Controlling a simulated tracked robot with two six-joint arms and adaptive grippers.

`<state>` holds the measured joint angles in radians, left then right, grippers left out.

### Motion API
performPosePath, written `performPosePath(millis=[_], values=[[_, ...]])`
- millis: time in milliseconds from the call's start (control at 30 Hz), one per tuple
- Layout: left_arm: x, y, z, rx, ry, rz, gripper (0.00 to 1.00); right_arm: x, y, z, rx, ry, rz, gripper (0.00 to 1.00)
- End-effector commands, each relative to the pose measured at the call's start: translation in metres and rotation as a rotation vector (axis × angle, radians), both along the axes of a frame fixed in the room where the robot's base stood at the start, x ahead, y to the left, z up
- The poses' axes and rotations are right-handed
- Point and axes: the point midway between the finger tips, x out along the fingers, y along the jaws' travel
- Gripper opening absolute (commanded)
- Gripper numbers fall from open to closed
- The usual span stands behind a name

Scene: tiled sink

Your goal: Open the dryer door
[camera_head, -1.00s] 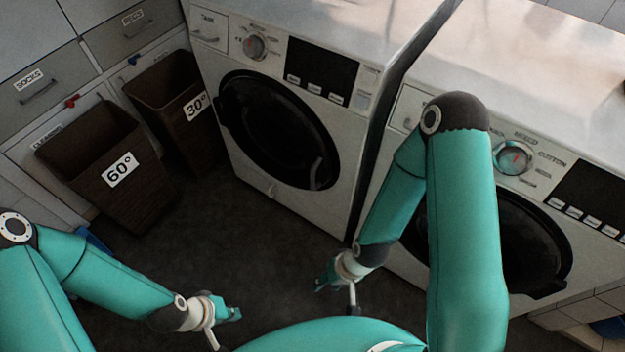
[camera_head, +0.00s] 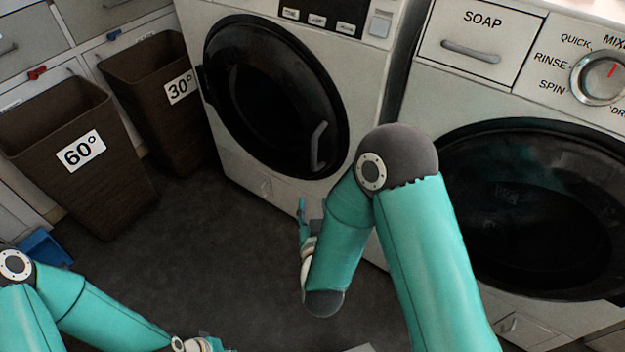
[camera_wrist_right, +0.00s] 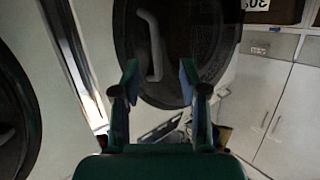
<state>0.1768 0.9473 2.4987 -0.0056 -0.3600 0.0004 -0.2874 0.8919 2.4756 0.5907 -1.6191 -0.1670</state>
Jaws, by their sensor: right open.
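The dryer (camera_head: 240,165) is the white machine at the upper middle of the head view, with a round black door (camera_head: 262,95) that looks shut. A curved door handle (camera_head: 319,146) is on the door's right side. My right gripper (camera_head: 309,208) is below and slightly left of the handle, apart from it. In the right wrist view my right gripper (camera_wrist_right: 160,76) is open and empty, with the handle (camera_wrist_right: 151,45) ahead, between and beyond the fingertips. My left gripper (camera_head: 205,345) is at the bottom edge of the head view, partly cut off; its fingers are unclear.
A second white machine (camera_head: 465,95) with a soap drawer and round dark door stands close on the right. Brown bins marked 60° (camera_head: 75,185) and 30° (camera_head: 150,95) stand on the left. A blue object (camera_head: 45,248) lies near them. The dark floor in the middle is clear.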

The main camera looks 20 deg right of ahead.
Motion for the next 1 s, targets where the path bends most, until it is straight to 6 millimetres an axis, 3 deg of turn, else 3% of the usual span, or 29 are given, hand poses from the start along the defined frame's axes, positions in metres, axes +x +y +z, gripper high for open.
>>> performPosePath(millis=[33, 133, 333, 467, 1000], values=[[0.000, 0.000, -0.028, 0.000, -0.001, 0.000, 0.00, 0.001, 0.002, -0.012, -0.027, -0.057, -0.012, 0.43], [0.000, 0.000, -0.043, 0.000, -0.001, 0.000, 0.00, -0.001, 0.002, -0.003, -0.070, -0.140, -0.041, 0.43], [0.000, 0.000, -0.052, 0.000, -0.001, 0.000, 0.00, 0.000, 0.001, 0.009, -0.108, -0.214, -0.068, 0.43], [0.000, 0.000, -0.052, 0.000, -0.001, 0.000, 0.00, 0.010, -0.003, 0.011, -0.109, -0.217, -0.073, 0.43], [0.000, 0.000, -0.069, 0.000, -0.001, 0.000, 0.00, 0.112, -0.038, 0.009, -0.109, -0.217, -0.072, 0.43]])
